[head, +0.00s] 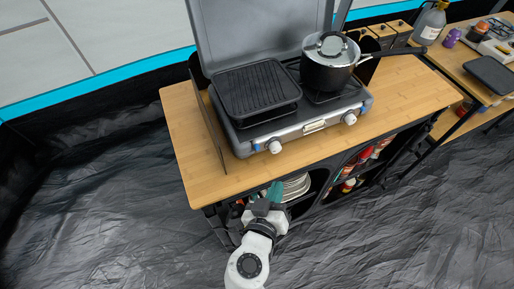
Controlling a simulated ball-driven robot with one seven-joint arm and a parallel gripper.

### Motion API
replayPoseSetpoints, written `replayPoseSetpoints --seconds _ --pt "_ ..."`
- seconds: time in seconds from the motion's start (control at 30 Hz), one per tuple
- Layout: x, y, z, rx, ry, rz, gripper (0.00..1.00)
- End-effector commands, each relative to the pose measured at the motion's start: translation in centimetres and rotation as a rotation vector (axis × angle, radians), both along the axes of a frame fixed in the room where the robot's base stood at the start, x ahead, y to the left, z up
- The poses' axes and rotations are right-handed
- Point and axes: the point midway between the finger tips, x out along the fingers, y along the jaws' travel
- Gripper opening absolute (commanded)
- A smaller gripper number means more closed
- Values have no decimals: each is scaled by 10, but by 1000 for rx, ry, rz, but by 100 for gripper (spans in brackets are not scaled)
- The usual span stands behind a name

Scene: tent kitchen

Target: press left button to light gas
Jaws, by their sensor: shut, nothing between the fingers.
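A grey camping stove (312,126) with its lid raised stands on a wooden-topped kitchen unit (186,150). Its left button is a round white knob (274,147) on the front panel, and a second white knob (350,119) sits to the right. My gripper (274,189) is shut and empty. It is in front of and below the left knob in the picture, near the counter's front edge, and apart from the knob. The fingers show only small, with a teal part at the tip.
A black griddle (258,88) covers the stove's left side and a lidded pot (328,70) stands on the right, its handle pointing right. Shelves below hold plates (296,187) and jars. A second table (452,62) stands at the right. Floor at the left is clear.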

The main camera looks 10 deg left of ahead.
Motion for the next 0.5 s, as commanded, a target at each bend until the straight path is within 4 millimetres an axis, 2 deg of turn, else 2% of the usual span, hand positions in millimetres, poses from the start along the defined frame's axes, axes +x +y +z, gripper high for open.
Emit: replayPoseSetpoints --seconds 0.23,0.5 --pt "9 6 0 0 0 -1 0" --pt "38 25 0 0 -1 -2 0"
